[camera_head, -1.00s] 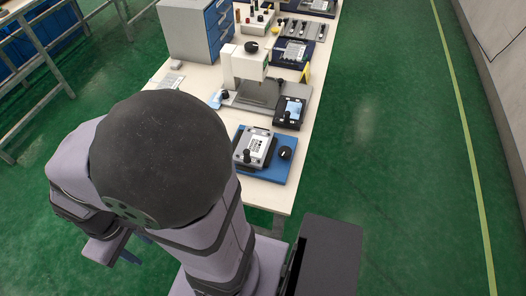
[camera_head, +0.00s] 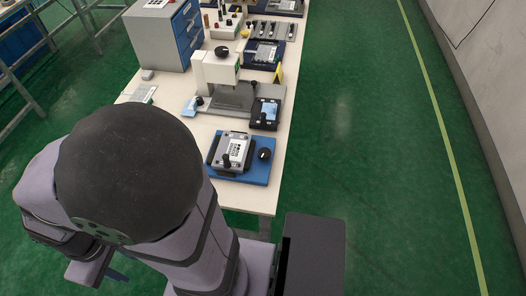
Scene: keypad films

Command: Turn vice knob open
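The vice-like fixture sits on a blue base plate (camera_head: 257,172) near the close end of the long table. It holds a pale plate with a dark printed pattern (camera_head: 234,150). A round black knob (camera_head: 264,154) with a light mark stands at its right side. A smaller black knob (camera_head: 227,161) stands at its front. My gripper (camera_head: 115,276) shows only in part at the lower left, below my arm and away from the table. Its fingers are mostly hidden, so its opening cannot be told. Nothing touches the fixture.
A white press (camera_head: 217,70) on a grey base stands behind the fixture, with a small dark fixture (camera_head: 265,113) beside it. A grey drawer cabinet (camera_head: 158,38) stands at the back left. The table's right edge is open to the green floor (camera_head: 350,120).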

